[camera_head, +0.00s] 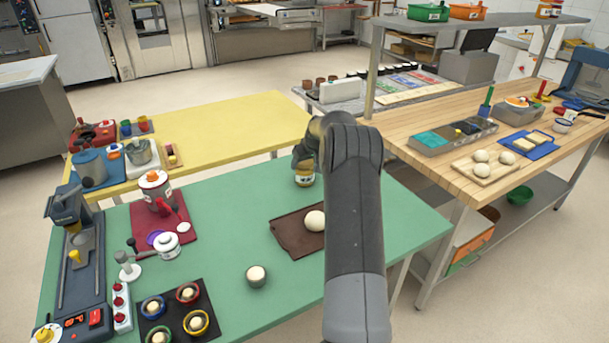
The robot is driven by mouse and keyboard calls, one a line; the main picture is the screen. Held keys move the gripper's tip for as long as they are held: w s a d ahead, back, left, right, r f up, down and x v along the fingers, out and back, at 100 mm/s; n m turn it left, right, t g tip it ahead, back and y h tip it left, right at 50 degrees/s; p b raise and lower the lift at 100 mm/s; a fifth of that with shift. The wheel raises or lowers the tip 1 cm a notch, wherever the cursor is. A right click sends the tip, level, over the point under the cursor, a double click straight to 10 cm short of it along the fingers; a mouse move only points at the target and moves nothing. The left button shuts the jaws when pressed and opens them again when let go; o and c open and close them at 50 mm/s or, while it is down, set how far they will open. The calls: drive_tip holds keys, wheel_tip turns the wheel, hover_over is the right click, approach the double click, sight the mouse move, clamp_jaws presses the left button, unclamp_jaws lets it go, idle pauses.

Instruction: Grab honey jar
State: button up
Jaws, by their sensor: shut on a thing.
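A small amber jar with a pale label, which looks like the honey jar (304,179), is near the far edge of the green table (240,205). My gripper (304,164) reaches down over it from above and is shut on its upper part. The jar looks upright. My own arm and wrist hide the top of the jar and most of the fingers. I cannot tell whether the jar's base touches the table or is slightly above it.
A brown board (290,236) with a dough ball (315,220) lies nearer, partly behind my arm. A small cup (256,276) stands in front. A red mat (180,232) with appliances is at left. The yellow table (225,128) behind is mostly bare.

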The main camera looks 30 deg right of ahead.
drive_tip(key=c, duration=0.6)
drive_tip(key=shift+c, duration=0.4)
drive_tip(key=shift+r, duration=0.15)
